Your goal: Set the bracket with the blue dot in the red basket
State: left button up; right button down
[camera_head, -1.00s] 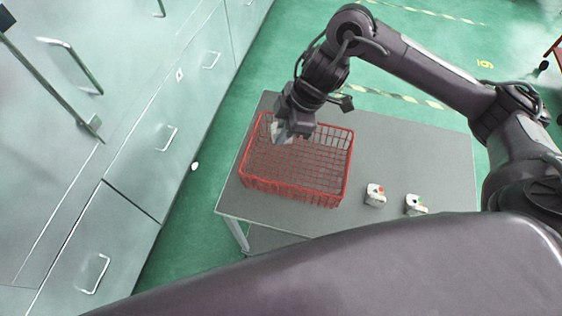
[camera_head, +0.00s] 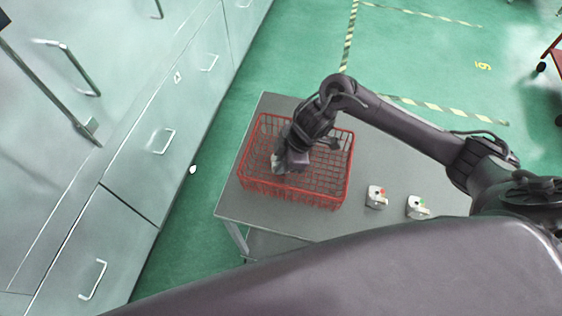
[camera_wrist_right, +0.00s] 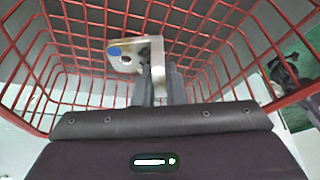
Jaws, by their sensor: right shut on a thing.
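The red wire basket (camera_head: 318,196) stands on the grey table in the head view. Its wires also fill much of the right wrist view (camera_wrist_right: 230,62). My right gripper (camera_head: 284,163) is inside the basket's outline. The right wrist view shows its fingers (camera_wrist_right: 160,84) shut on a pale metal bracket (camera_wrist_right: 124,60) with a blue dot on its left part. In the head view the bracket (camera_head: 278,163) is a small grey shape at the fingertips. I cannot tell whether it touches the basket floor. My left gripper is not in view.
Two other brackets, one with a red dot (camera_head: 376,197) and one with a green dot (camera_head: 417,207), stand on the table (camera_head: 385,150) right of the basket. Cabinets (camera_head: 110,130) line the left side. The table behind these brackets is clear.

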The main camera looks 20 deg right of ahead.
jog(key=c, duration=1.9)
grip_release()
jog(key=shift+f, duration=0.15)
jog(key=shift+c, duration=0.2)
jog(key=o, duration=0.4)
jog(key=shift+o, duration=0.2)
jog(key=shift+r, duration=0.25)
jog(key=shift+d+r, duration=0.15)
jog(key=shift+r, duration=0.15)
jog(key=w+v, duration=0.1)
jog(key=v, duration=1)
jog(key=shift+s, duration=0.5)
jog(key=shift+r, duration=0.15)
